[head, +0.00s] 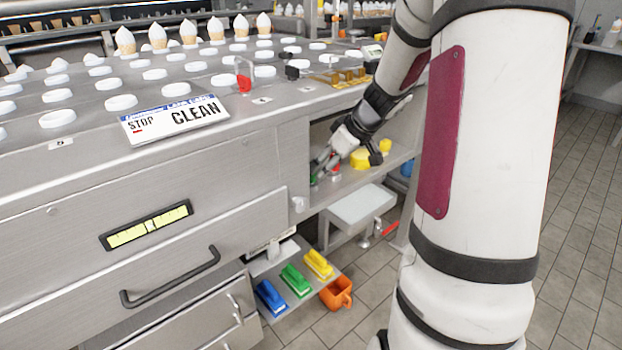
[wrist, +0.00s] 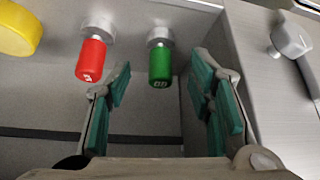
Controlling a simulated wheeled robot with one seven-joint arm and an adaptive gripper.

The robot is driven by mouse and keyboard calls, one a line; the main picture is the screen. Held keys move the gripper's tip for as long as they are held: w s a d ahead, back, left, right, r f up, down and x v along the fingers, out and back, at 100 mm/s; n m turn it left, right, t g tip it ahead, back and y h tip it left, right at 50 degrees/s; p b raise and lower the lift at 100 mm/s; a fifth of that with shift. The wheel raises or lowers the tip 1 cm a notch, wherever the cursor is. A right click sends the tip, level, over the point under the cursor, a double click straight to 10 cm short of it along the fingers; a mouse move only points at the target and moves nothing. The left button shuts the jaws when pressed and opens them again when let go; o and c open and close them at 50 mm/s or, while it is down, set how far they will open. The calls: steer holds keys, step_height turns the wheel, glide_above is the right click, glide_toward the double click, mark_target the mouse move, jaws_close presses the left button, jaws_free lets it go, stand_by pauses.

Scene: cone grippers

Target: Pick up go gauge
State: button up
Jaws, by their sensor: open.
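The go gauge (wrist: 160,66) is a green cylinder handle with white lettering, joined to a metal end. The handle's near end lies between the fingertips, with a gap on both sides; nothing is held. In the head view my gripper (head: 321,163) reaches into the shelf opening, and the gauge there is small and partly hidden.
A yellow round object (wrist: 17,28) is further left. A metal cabinet wall (wrist: 262,75) with a knob (wrist: 291,38) stands close on the right.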

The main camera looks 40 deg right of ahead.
mark_target(313, 181)
steer(key=shift+w+a, duration=0.15)
steer(key=shift+w, duration=0.25)
steer(key=x, duration=0.2)
steer(key=b+x, duration=0.1)
steer(key=x, duration=0.2)
steer(key=shift+w+a, duration=0.1)
steer(key=shift+w, duration=0.35)
steer(key=shift+c, duration=0.3)
jaws_close()
